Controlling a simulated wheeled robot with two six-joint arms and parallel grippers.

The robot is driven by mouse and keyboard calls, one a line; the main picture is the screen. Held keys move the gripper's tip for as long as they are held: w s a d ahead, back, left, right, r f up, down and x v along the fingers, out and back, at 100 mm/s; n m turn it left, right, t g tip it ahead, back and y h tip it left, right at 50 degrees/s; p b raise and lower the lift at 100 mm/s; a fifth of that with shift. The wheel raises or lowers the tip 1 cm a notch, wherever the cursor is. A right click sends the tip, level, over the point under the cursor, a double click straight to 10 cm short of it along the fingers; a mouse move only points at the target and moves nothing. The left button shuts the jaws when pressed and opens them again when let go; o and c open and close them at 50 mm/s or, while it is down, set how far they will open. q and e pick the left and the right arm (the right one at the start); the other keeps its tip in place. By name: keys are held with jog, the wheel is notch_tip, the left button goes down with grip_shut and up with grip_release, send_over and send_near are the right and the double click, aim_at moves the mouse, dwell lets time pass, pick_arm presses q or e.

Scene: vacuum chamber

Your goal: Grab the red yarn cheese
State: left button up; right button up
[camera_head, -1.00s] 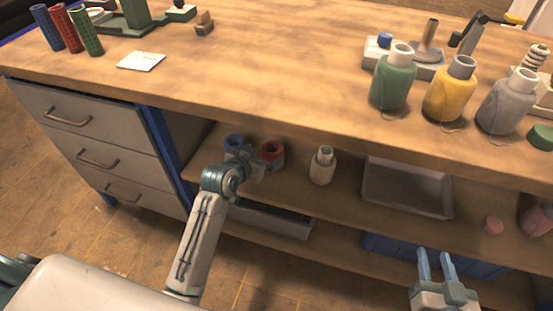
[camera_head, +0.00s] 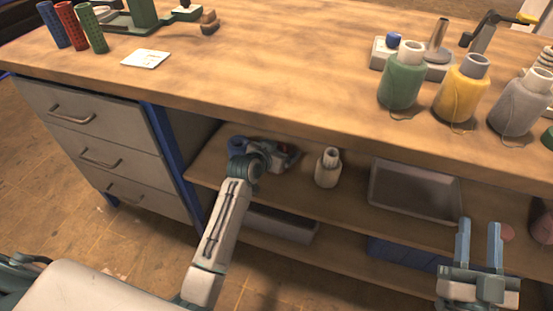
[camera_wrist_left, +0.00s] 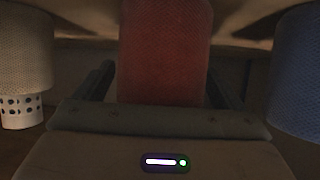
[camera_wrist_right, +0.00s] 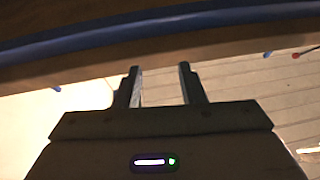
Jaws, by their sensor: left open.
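The red yarn cheese (camera_wrist_left: 165,50) fills the middle of the left wrist view, a textured dark red cylinder. In the left wrist view my left gripper (camera_wrist_left: 162,80) is open, with one finger on each side of the red yarn; contact cannot be told. My right gripper (camera_head: 479,225) is open and empty in front of the shelves, also in the right wrist view (camera_wrist_right: 160,75).
Blue yarn (camera_wrist_left: 298,70) and cream yarn (camera_wrist_left: 25,55) flank the red one; the cream one stands on the shelf (camera_head: 326,168). A grey tray (camera_head: 373,192) lies to its right. The worktop edge overhangs the shelf. Green (camera_head: 402,80) and yellow yarn (camera_head: 460,90) stand on top.

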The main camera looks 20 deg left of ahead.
pick_arm(q)
jog(key=c, duration=1.2)
jog(key=shift+o, duration=0.2)
jog(key=shift+r, duration=0.15)
